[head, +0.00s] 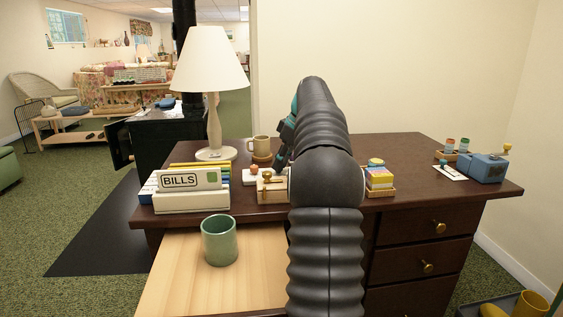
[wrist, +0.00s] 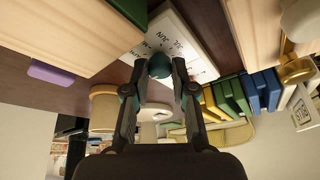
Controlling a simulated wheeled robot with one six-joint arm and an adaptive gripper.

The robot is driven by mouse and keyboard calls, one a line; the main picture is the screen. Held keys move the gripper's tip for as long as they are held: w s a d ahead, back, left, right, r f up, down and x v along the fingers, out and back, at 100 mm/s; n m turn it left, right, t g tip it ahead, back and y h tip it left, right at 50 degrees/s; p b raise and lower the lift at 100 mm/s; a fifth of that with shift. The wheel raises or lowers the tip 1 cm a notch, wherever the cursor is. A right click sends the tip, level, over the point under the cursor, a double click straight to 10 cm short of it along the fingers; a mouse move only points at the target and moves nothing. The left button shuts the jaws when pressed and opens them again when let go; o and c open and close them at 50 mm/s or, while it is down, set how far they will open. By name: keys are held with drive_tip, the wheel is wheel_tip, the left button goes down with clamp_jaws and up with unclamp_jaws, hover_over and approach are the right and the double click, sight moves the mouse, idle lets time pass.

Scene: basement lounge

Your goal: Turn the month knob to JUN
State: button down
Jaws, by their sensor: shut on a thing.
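In the wrist view, which looks upside down, the month knob (wrist: 160,65) is a small dark teal ball. It sits at the edge of a white dial plate (wrist: 185,38) with black month lettering, part of which seems to read JUN. My gripper (wrist: 158,72) has its two dark fingertips closed on either side of the knob. Any pointer on the knob is hidden or too small to make out, so its setting cannot be read. In the head view my arm hides the fingertips and the knob.
A green cup (head: 219,240) stands on the pale board in front.

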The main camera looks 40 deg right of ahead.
drive_tip(key=m+h, duration=0.1)
drive_tip(key=m, duration=0.3)
drive_tip(key=m+h, duration=0.1)
drive_tip(key=m, duration=0.1)
drive_tip(key=shift+a+r+m+t+h+p, duration=0.1)
drive_tip(key=shift+a+m+t+h+p, duration=0.2)
drive_tip(key=shift+m+p, duration=0.1)
drive_tip(key=m+h+p, duration=0.1)
drive_tip(key=m, duration=0.2)
drive_tip(key=m+h, duration=0.1)
drive_tip(key=m, duration=0.2)
drive_tip(key=shift+w+a+g+p, duration=0.1)
drive_tip(key=shift+a+g+p, duration=0.1)
drive_tip(key=shift+g+p, duration=0.2)
drive_tip(key=m+g+h, duration=0.1)
drive_tip(key=m, duration=0.3)
drive_tip(key=shift+w+a, duration=0.1)
drive_tip(key=m+g+h, duration=0.1)
drive_tip(key=m, duration=0.2)
drive_tip(key=shift+w+m, duration=0.15)
drive_tip(key=shift+m, duration=0.15)
drive_tip(key=m+g, duration=0.1)
drive_tip(key=m, duration=0.2)
drive_tip(key=m+g, duration=0.1)
drive_tip(key=m, duration=0.2)
drive_tip(key=shift+w+g, duration=0.15)
drive_tip(key=shift+g, duration=0.25)
